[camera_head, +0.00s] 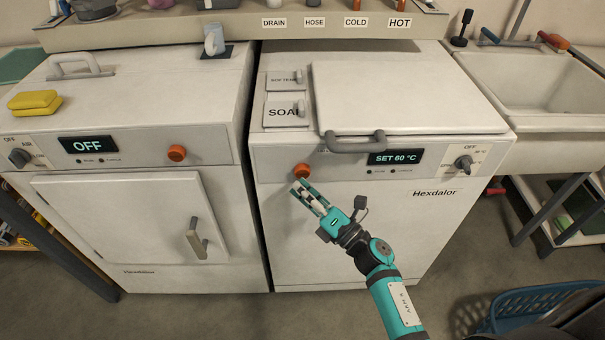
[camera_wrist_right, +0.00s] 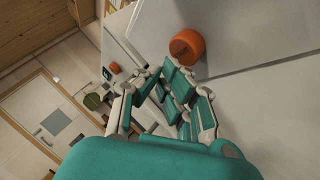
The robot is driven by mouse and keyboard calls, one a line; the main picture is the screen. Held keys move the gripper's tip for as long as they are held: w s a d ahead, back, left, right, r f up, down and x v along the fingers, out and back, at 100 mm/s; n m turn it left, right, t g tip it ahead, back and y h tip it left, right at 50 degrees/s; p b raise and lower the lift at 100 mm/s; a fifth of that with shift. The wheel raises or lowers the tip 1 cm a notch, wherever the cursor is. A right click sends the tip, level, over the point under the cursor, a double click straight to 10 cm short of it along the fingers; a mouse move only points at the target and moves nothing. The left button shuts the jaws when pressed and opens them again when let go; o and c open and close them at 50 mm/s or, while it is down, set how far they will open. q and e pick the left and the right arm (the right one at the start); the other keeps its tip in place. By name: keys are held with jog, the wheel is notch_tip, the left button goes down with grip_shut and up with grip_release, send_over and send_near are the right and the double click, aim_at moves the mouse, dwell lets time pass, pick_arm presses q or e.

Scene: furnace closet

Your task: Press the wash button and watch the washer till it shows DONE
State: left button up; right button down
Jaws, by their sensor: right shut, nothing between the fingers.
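The washer (camera_head: 345,240) is the white Hexdalor machine in the middle of the head view, with its top lid (camera_head: 405,95) down. Its display (camera_head: 395,158) reads "SET 60 °C". An orange round button (camera_head: 302,171) is on the left of its front panel; the button also shows in the right wrist view (camera_wrist_right: 187,47). My right gripper (camera_head: 300,187) is shut and empty, its fingertips just below the orange button in the head view. I cannot tell whether they touch it. In the right wrist view the fingers (camera_wrist_right: 172,75) point towards the button. My left gripper is not in view.
A second white machine (camera_head: 120,235) with an "OFF" display (camera_head: 88,146) and its own orange button (camera_head: 177,153) stands at left. A yellow sponge (camera_head: 35,102) lies on it. A sink (camera_head: 535,95) is at right. A blue basket (camera_head: 530,305) stands on the floor at lower right.

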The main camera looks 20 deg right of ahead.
jog(key=shift+w+d, duration=0.1)
jog(key=shift+w, duration=0.25)
jog(key=shift+w+d+b, duration=0.25)
jog(key=shift+w+b, duration=0.05)
jog(key=shift+w, duration=0.5)
dwell(0.9)
jog(key=shift+s, duration=0.15)
dwell(0.3)
jog(key=shift+s+a, duration=0.2)
jog(key=shift+s, duration=0.35)
jog(key=shift+s+a, duration=0.15)
jog(key=shift+s, duration=0.4)
jog(key=s, duration=0.2)
jog(key=s+a+p, duration=0.1)
jog(key=s, duration=0.1)
jog(key=shift+s+a, duration=0.2)
jog(key=shift+s, duration=0.2)
jog(key=shift+f, duration=0.1)
